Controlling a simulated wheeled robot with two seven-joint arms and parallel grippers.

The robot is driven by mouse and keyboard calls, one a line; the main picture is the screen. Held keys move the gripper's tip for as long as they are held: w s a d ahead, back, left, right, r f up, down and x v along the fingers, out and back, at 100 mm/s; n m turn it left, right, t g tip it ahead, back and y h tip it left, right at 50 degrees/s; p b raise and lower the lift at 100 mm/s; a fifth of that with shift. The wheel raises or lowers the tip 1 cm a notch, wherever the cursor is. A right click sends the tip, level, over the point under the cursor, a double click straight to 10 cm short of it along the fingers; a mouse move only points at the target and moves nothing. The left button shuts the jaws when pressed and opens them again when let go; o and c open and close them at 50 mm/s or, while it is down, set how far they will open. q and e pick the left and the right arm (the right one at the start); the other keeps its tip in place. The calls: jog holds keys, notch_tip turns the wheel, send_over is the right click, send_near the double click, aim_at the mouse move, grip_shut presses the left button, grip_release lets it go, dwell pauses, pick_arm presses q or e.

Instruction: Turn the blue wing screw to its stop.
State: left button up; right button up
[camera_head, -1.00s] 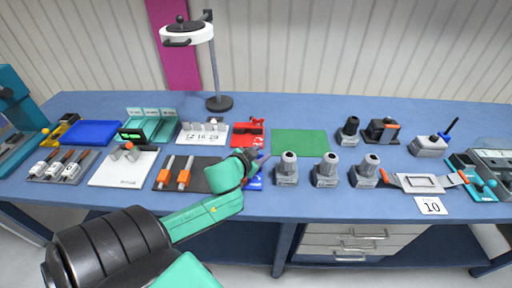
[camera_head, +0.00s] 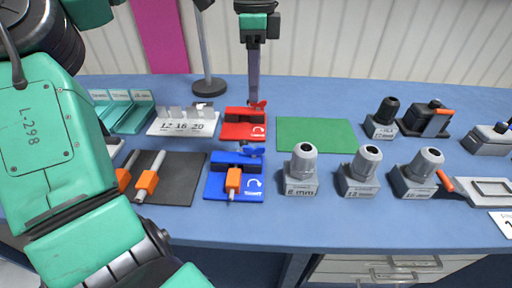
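The blue fixture (camera_head: 213,186) lies on the table in the middle, with a white turn arrow on its base. Its blue wing screw (camera_head: 250,151) stands at the back right of its block. An orange and grey piece (camera_head: 233,181) sits at the front of the block. My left gripper (camera_head: 254,100) points straight down from the top edge. Its tips are behind the blue fixture, at the red wing screw (camera_head: 260,105) of the red fixture (camera_head: 238,130). I see its fingers edge-on as one dark bar, so the gap and any contact are unclear. My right gripper is out of view.
A dark mat (camera_head: 180,190) with orange-collared pieces lies left. Grey blocks (camera_head: 300,185) stand close on the right. A green mat (camera_head: 317,134) is bare. A lamp post (camera_head: 207,50) stands behind. My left arm covers the left side.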

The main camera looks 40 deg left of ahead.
pick_arm(q)
jog(key=s+d+f, duration=0.1)
jog(key=s, duration=0.1)
send_over(254, 147)
notch_tip(254, 147, down, 5)
notch_tip(254, 147, down, 7)
jog(key=shift+w+a+r, duration=0.1)
jog(key=shift+r, duration=0.05)
jog(key=shift+f, duration=0.2)
grip_shut()
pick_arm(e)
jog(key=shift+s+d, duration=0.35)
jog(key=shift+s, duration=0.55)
